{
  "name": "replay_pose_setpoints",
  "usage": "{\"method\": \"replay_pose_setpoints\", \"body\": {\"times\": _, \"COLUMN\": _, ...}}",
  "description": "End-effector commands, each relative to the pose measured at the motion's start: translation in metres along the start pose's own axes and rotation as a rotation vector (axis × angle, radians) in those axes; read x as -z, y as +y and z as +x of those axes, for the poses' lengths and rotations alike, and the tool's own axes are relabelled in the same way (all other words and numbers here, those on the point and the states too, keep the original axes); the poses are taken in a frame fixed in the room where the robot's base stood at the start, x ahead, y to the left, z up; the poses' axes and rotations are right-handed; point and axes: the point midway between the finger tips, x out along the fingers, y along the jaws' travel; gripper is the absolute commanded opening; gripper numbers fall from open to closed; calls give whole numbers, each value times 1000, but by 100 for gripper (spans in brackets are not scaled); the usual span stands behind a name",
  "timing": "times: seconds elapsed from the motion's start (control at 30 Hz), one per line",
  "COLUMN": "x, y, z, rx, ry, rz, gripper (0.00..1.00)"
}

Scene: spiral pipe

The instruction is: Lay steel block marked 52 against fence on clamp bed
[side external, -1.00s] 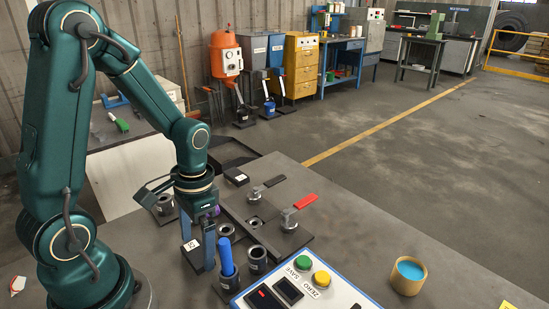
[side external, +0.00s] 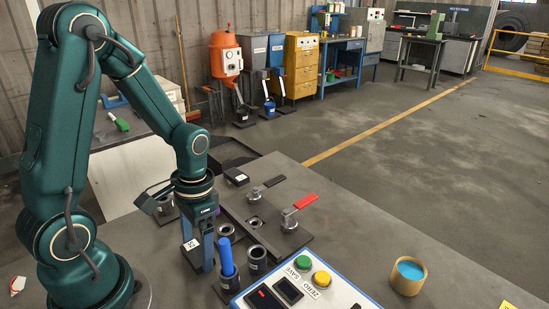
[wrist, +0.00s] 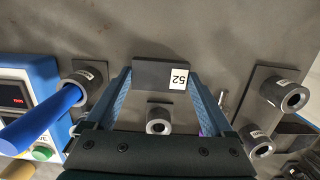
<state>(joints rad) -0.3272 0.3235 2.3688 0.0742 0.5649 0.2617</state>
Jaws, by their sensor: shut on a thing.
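The steel block marked 52 (side external: 190,258) is dark, with a white label, low over the grey table just left of the blue fingers in the side view. In the wrist view the block (wrist: 150,74) sits between the fingertips. My gripper (side external: 205,265) is shut on it; the fingers (wrist: 161,78) flank its two ends. I cannot tell whether the block touches the table. The clamp bed (side external: 237,207) is the dark plate behind and right of my gripper, with toggle clamps, one with a red handle (side external: 305,201). I cannot clearly make out the fence.
A blue cylinder (side external: 226,256) stands in a dark holder close right of my fingers. Dark sleeves (side external: 257,258) stand nearby. A control box (side external: 300,287) with green and yellow buttons is in front. A cardboard-coloured tub (side external: 408,276) is at right.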

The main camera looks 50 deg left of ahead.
Motion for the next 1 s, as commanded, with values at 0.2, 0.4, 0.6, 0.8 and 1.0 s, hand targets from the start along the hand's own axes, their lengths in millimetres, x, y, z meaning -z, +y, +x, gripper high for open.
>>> {"method": "replay_pose_setpoints", "body": {"times": 0.2, "x": 0, "y": 0, "z": -12, "rx": 1, "ry": 5, "rz": -1, "gripper": 0}}
{"method": "replay_pose_setpoints", "body": {"times": 0.4, "x": -3, "y": 0, "z": -38, "rx": 2, "ry": 10, "rz": 0, "gripper": 0}}
{"method": "replay_pose_setpoints", "body": {"times": 0.6, "x": -25, "y": -24, "z": -55, "rx": 1, "ry": 6, "rz": -11, "gripper": 0}}
{"method": "replay_pose_setpoints", "body": {"times": 0.8, "x": -48, "y": -50, "z": -72, "rx": 2, "ry": 6, "rz": -13, "gripper": 0}}
{"method": "replay_pose_setpoints", "body": {"times": 1.0, "x": -68, "y": -71, "z": -86, "rx": 2, "ry": 4, "rz": -9, "gripper": 0}}
